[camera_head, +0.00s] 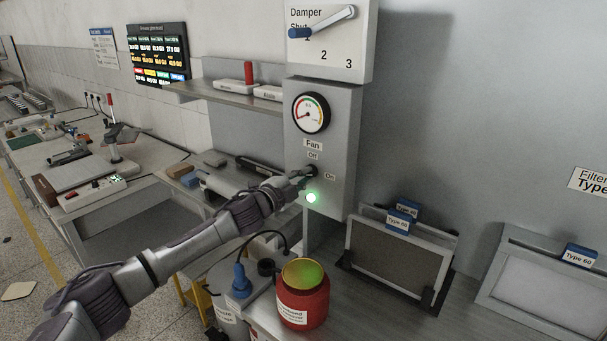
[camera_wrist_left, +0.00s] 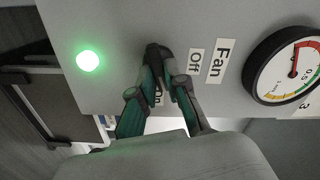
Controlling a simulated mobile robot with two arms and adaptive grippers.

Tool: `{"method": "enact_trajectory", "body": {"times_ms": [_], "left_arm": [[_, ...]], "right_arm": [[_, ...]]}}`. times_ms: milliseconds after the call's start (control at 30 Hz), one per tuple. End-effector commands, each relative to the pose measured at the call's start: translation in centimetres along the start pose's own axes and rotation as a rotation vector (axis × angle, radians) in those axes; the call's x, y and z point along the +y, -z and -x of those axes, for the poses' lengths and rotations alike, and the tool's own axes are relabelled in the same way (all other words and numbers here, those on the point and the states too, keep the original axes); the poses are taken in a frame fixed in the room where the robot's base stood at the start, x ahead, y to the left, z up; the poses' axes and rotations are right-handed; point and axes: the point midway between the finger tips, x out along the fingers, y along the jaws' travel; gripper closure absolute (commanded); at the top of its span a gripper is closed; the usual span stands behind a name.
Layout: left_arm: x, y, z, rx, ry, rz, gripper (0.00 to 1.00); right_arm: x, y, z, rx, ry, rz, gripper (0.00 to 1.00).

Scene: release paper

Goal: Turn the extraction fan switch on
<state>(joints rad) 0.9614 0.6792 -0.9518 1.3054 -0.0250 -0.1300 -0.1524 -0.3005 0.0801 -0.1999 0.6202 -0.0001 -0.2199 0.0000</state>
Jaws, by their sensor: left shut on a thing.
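The grey fan control panel (camera_head: 345,150) hangs on the wall, with labels "Fan", "Off" and "On". The black fan switch knob (camera_head: 313,171) sits between the "Off" and "On" labels. My left gripper (camera_head: 301,175) reaches it from the left and is shut on it. In the left wrist view, both fingers of the gripper (camera_wrist_left: 160,78) close around the switch knob (camera_wrist_left: 157,56); the "On" label is partly hidden between them. The knob's exact angle is hard to tell. A green lamp (camera_head: 311,197) below the knob glows; it also shows in the left wrist view (camera_wrist_left: 88,61). My right gripper is out of view.
A round gauge (camera_head: 311,113) is above the switch, and a damper lever (camera_head: 322,23) higher up. A red jar (camera_head: 302,294) stands below, with a framed filter (camera_head: 391,262) to its right. A shelf (camera_head: 222,94) juts out at left.

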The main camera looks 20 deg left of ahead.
Motion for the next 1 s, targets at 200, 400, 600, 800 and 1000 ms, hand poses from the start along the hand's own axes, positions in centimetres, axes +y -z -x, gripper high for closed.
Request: {"method": "enact_trajectory", "body": {"times_ms": [200,400,600,800,1000], "left_arm": [[0.12,-0.02,0.0,-0.001,-0.002,-0.164,1.0],[0.2,-0.04,0.0,-0.001,-0.002,-0.268,1.0],[0.25,-0.05,0.0,0.0,-0.001,-0.323,1.0],[0.27,-0.06,0.01,0.0,-0.001,-0.342,1.0],[0.28,-0.07,0.01,0.0,-0.001,-0.344,1.0]], "right_arm": [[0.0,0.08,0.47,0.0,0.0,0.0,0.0],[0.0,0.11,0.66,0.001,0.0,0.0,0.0],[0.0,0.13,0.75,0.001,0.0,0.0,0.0],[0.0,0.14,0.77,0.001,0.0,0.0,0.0],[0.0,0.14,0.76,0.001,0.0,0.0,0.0]]}}
